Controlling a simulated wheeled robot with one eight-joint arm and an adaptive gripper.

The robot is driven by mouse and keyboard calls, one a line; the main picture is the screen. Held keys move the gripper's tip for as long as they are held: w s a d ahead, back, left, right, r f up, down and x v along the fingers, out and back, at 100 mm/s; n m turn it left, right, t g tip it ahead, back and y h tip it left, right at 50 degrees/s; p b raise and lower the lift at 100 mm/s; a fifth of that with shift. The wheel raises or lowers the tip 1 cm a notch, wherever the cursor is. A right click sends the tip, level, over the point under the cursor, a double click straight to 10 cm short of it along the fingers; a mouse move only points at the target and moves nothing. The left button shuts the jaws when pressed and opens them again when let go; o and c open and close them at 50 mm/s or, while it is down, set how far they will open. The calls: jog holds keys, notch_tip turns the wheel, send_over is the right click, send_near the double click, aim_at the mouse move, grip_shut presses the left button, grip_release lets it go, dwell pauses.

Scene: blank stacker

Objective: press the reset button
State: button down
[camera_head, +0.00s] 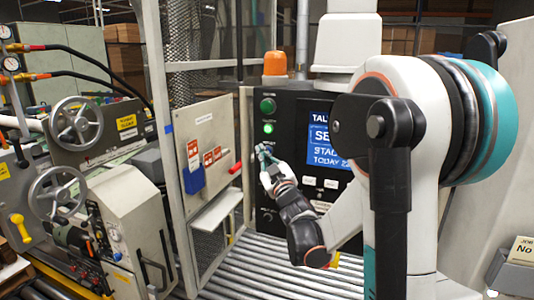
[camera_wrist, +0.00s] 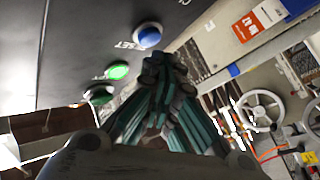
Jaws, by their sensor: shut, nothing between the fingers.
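The reset button is a blue round button (camera_wrist: 148,36) in a pale ring, beside white lettering on the dark panel in the wrist view. My gripper (camera_wrist: 160,64) is shut and empty, its fingertips just below the blue button in that picture. A small gap shows between them; the depth of the gap is hard to tell. In the head view my gripper (camera_head: 264,154) is at the left side of the dark control panel (camera_head: 290,102), below the lit green button (camera_head: 268,128). It covers most of the blue button there.
A dark green button (camera_head: 267,105) sits above the lit one. A screen (camera_head: 328,140) is to the right on the panel. An orange beacon (camera_head: 276,64) stands on top. A mesh guard post and a grey board (camera_head: 203,142) with tags stand at left. Rollers (camera_head: 280,270) run below.

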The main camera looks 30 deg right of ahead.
jog(key=s+a, duration=0.1)
jog(key=a, duration=0.1)
jog(key=s+a, duration=0.2)
dwell(0.5)
dwell(0.8)
